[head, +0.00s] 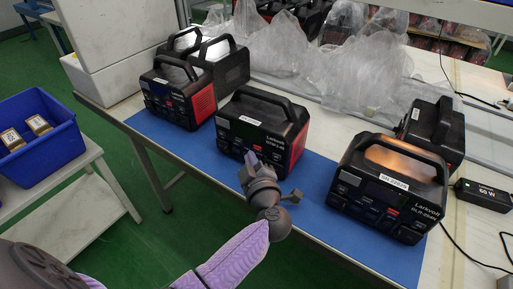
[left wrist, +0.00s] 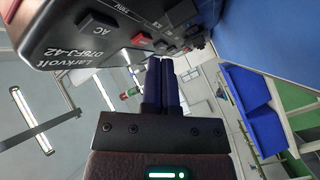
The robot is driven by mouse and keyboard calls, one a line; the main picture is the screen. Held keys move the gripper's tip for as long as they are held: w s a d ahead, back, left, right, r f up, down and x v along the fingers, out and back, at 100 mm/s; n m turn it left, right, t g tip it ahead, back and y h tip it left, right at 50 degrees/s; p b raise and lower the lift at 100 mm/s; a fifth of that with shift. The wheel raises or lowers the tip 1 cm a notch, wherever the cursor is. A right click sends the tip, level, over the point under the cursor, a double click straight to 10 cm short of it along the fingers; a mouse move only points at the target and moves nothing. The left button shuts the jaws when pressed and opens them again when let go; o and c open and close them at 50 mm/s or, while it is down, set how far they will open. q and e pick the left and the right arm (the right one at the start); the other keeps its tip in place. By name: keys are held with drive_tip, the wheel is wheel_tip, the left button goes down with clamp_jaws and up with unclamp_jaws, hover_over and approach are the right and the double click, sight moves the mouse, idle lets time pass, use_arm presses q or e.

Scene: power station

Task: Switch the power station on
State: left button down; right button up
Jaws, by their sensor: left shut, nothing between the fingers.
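Black power stations with top handles stand on a blue mat: one at the left (head: 180,92), a middle one with a red side (head: 262,130), and a right one marked Larkvolt (head: 388,190). My left gripper (head: 251,160) is shut and empty, with its tips at the front panel of the middle station. The left wrist view shows the shut fingers (left wrist: 161,85) close beside a power station's panel (left wrist: 100,35) with an AC label, ports and a red part. I cannot tell whether the tips touch it. The front screens look dark. My right gripper is out of view.
The blue mat (head: 318,185) lies along the table's front edge. Further black units stand behind the front ones. Clear plastic bags (head: 365,70) lie at the back. A black adapter (head: 483,194) with cables is at the right. A blue crate (head: 50,145) with boxes stands at the left.

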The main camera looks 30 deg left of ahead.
use_arm(q)
drive_tip(key=shift+w, duration=0.3)
drive_tip(key=shift+w, duration=0.4)
idle(0.4)
drive_tip(key=shift+s, duration=0.1)
drive_tip(key=shift+s+r+p, duration=0.15)
drive_tip(key=shift+s+p, duration=0.35)
drive_tip(key=shift+p, duration=0.15)
drive_tip(key=shift+s, duration=0.25)
